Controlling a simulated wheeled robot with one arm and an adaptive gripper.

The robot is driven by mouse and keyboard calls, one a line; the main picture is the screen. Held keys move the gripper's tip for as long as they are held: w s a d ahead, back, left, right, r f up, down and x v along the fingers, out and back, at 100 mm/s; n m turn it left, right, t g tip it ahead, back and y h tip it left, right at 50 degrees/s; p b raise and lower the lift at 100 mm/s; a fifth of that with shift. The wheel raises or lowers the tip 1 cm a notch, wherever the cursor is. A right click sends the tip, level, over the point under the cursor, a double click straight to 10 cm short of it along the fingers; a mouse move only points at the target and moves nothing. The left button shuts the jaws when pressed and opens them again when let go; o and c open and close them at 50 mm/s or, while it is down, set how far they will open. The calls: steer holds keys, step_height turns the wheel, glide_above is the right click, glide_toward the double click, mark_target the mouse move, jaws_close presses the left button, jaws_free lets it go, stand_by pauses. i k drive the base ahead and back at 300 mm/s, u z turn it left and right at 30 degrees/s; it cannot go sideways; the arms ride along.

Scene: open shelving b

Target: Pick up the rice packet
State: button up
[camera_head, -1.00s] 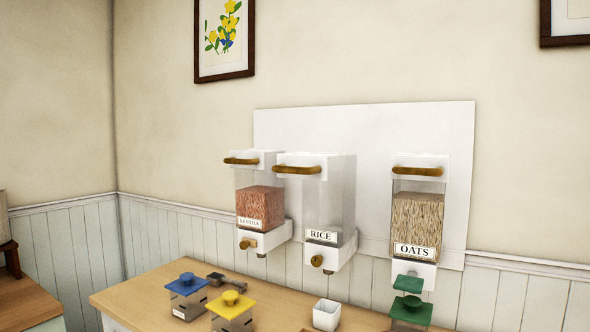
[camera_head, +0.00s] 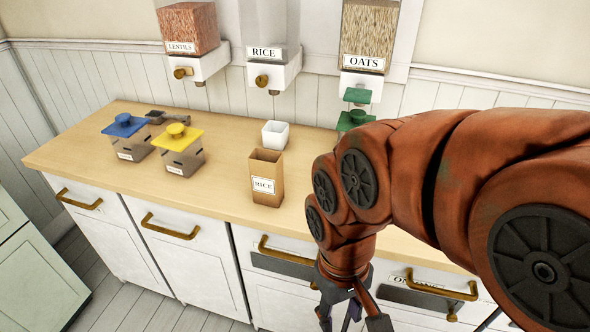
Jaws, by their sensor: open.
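The rice packet (camera_head: 260,199) is a brown, open-topped upright packet with a white RICE label. It stands on the wooden counter near its front edge, in the middle of the head view. My gripper (camera_head: 350,318) points down at the bottom edge of the view, in front of the drawers and lower right of the packet. Its fingers are spread, open and apart from the packet. The fingertips are partly cut off by the frame.
A small white cup (camera_head: 275,136) stands right behind the packet. Canisters with a blue lid (camera_head: 124,125) and a yellow lid (camera_head: 177,134) stand to the left. The rice dispenser (camera_head: 272,74) hangs above. Drawer handles (camera_head: 284,252) jut out below the counter. My arm hides the counter's right side.

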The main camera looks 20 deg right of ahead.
mark_target(266, 167)
steer(key=u, duration=1.75)
steer(key=k, duration=1.15)
steer(key=z, duration=0.05)
steer(key=i, duration=0.4)
steer(key=u, duration=0.05)
